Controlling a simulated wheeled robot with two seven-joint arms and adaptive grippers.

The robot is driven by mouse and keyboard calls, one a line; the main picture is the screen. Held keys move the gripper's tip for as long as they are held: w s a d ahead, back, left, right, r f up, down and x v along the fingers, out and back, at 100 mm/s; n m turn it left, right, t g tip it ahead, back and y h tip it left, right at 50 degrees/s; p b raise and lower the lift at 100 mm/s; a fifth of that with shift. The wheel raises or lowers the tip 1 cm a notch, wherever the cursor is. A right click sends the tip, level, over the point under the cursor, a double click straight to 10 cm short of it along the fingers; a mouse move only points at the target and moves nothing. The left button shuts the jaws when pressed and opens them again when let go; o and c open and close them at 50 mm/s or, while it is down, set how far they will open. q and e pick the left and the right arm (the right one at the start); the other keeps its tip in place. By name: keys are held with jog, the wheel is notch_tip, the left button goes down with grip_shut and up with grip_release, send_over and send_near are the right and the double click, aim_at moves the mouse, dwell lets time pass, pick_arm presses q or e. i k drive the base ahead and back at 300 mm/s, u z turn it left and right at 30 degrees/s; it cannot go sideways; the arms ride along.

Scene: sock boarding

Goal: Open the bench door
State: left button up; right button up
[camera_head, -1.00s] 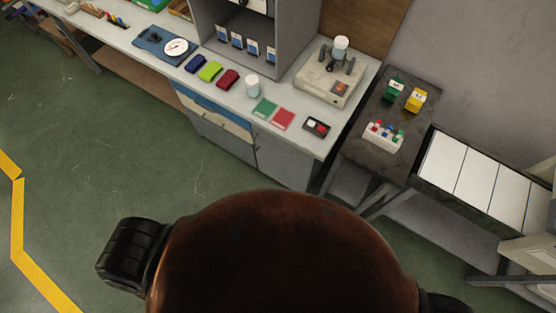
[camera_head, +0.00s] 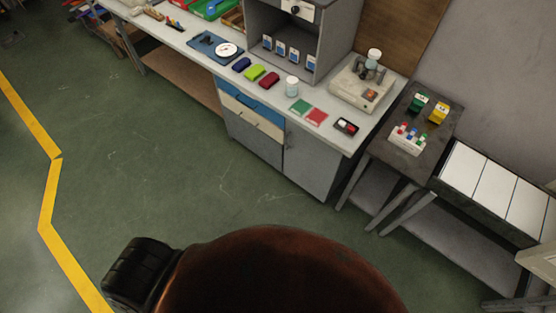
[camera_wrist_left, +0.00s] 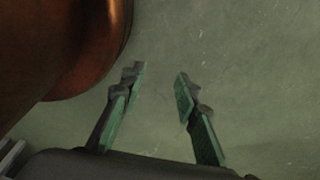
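The bench (camera_head: 345,129) stands ahead with a cabinet under its right part. Its grey door (camera_head: 313,165) is at the cabinet's right end and looks shut, with a small dark handle near its upper left edge. Left of the door are a blue drawer (camera_head: 247,93), a cream drawer (camera_head: 254,118) and a grey front below. My left gripper (camera_wrist_left: 160,72) is open and empty over the green floor in the left wrist view, well apart from the bench. My right gripper is not in view.
A dark side table (camera_head: 413,161) with a rack and small boxes stands right of the bench, beside a low unit with white panels (camera_head: 497,187). The green floor (camera_head: 170,170) before the bench is clear.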

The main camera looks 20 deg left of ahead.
aim_at(312, 163)
jog(key=z, duration=0.05)
jog(key=k, duration=0.45)
jog(key=u, duration=0.65)
jog(key=i, duration=0.8)
jog(key=z, duration=0.5)
